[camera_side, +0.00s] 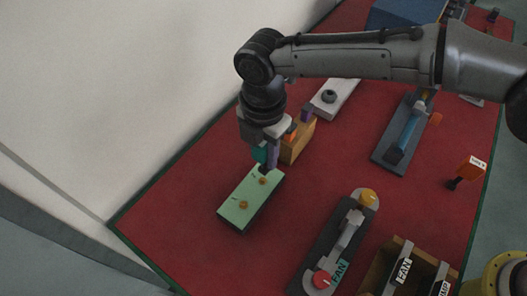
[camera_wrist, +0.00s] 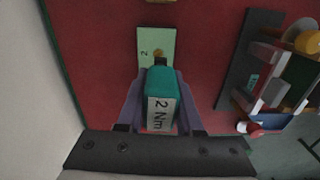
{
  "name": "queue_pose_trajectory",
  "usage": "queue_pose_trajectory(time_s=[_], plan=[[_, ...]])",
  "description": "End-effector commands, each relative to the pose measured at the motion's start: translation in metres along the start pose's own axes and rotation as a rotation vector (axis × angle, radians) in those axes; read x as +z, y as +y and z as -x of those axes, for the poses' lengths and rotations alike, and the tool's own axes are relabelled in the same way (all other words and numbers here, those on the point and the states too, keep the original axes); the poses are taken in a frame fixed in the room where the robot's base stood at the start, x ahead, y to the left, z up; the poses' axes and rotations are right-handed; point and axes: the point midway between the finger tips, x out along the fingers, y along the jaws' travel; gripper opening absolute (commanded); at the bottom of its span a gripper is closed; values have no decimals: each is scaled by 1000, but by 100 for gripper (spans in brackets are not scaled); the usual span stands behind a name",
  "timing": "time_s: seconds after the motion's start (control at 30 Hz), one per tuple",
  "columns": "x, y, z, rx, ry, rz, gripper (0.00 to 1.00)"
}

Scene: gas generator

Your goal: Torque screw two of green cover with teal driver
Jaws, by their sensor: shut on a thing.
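The green cover (camera_side: 250,198) lies on the red mat with two brass screws on its top. One screw (camera_side: 244,205) is in plain view near its middle; the other (camera_side: 263,181) is at the far end, close under the tool. The teal driver (camera_wrist: 162,90), labelled "2 Nm", also shows in the side view (camera_side: 260,154). My gripper (camera_side: 269,158) is shut on the teal driver above the far end of the cover. In the wrist view, the driver's tip is near a brass screw (camera_wrist: 160,52) by a printed "2"; contact cannot be told.
A wooden block (camera_side: 298,142) stands just behind my gripper. A dark fixture (camera_side: 337,243) marked FAN lies to the right, with a wooden bin (camera_side: 384,268) beside it. A grey fixture with a blue part (camera_side: 403,133) lies further back. The mat left of the cover is clear.

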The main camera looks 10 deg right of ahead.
Motion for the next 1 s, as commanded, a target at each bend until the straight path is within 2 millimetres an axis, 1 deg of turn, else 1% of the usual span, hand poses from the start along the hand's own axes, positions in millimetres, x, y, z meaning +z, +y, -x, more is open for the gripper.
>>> queue_pose_trajectory(time_s=[0.1, 0.2, 0.37, 0.9, 1.0], plan=[[0, 0, 4, 3, 0, 184, 0], [0, 0, 6, 3, 0, 311, 0], [-1, 1, 9, 5, 0, 432, 0], [-1, 2, 11, 10, 0, 433, 0], [-1, 2, 6, 10, 0, 433, 0]])
